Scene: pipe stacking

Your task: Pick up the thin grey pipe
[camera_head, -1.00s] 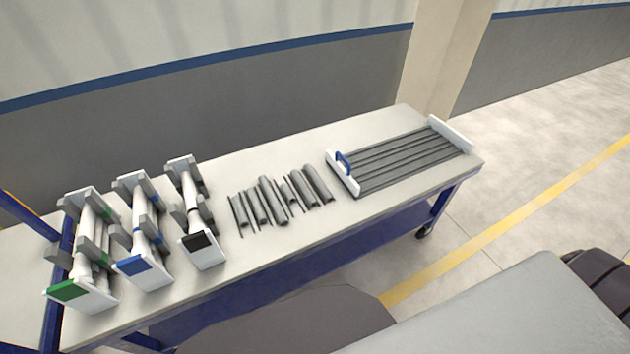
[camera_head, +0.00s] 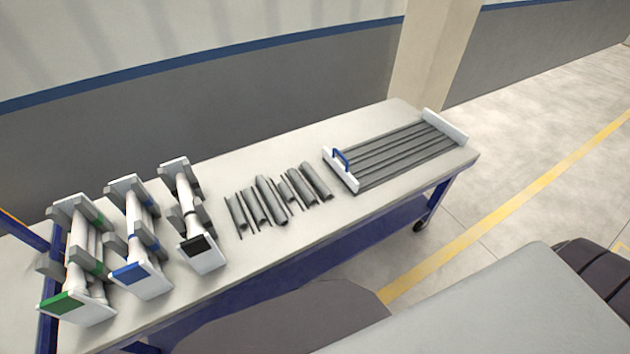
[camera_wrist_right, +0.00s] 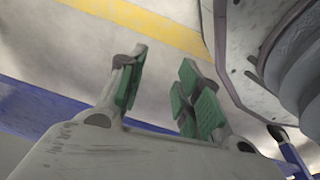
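Several grey pipes of differing thickness lie side by side in a loose row on the table; among them are thin grey pipes, such as one (camera_head: 291,192) between thicker ones. The pipes are small in the head view, and I cannot tell which thin one is meant. My right gripper (camera_wrist_right: 165,95) shows in the right wrist view with its green-padded fingers apart and nothing between them. It points over the floor, away from the pipes. My left gripper is in neither view.
A grooved grey rack (camera_head: 400,158) with white ends and a blue handle stands on the table (camera_head: 225,175) right of the pipes. Three white holders with green (camera_head: 62,304), blue (camera_head: 130,272) and black (camera_head: 198,246) labels stand to the left. Bare tabletop surrounds the pipes.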

